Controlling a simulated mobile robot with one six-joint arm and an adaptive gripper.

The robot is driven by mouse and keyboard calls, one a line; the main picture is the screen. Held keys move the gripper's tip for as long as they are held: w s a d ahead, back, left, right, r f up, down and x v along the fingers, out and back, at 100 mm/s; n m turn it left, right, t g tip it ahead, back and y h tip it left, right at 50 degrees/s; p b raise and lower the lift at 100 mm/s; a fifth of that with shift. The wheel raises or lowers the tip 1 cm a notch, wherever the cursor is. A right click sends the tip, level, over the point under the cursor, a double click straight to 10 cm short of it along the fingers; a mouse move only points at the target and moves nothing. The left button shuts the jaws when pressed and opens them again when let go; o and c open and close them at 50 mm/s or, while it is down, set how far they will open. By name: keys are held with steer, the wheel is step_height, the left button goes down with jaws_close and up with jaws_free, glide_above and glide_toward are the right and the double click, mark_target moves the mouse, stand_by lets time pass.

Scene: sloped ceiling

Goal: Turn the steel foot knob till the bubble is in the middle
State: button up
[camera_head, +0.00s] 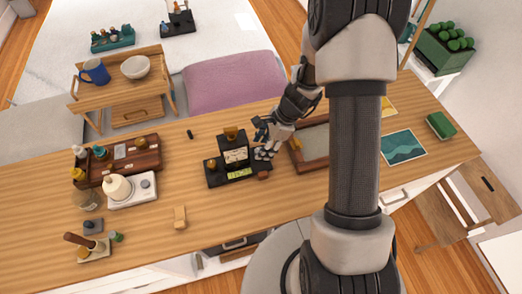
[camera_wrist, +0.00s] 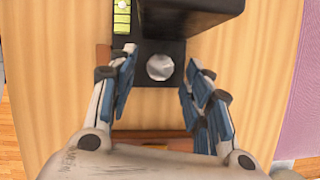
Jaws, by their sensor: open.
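A black device (camera_head: 216,180) stands on the wooden table, with a flat base and an upright block. A yellow-green level vial (camera_head: 240,174) lies on its base; it also shows in the wrist view (camera_wrist: 122,22), cut off by the top edge. A pale round bubble shows in its visible part; whether it is centred I cannot tell. The round steel foot knob (camera_wrist: 159,67) sits on the base's near end in the wrist view. My gripper (camera_wrist: 160,78) is open, its blue-padded fingers on either side of the knob, with gaps showing. In the head view my gripper (camera_head: 264,138) is at the device's right end.
A shallow wooden-framed tray (camera_head: 296,160) lies just right of the device. A brown box (camera_head: 145,170) and a white appliance (camera_head: 145,197) stand to the left. A small wooden block (camera_head: 180,217) is in front. Table between block and device is clear.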

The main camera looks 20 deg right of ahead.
steer(key=shift+x, duration=1.15)
steer(key=shift+c, duration=0.5)
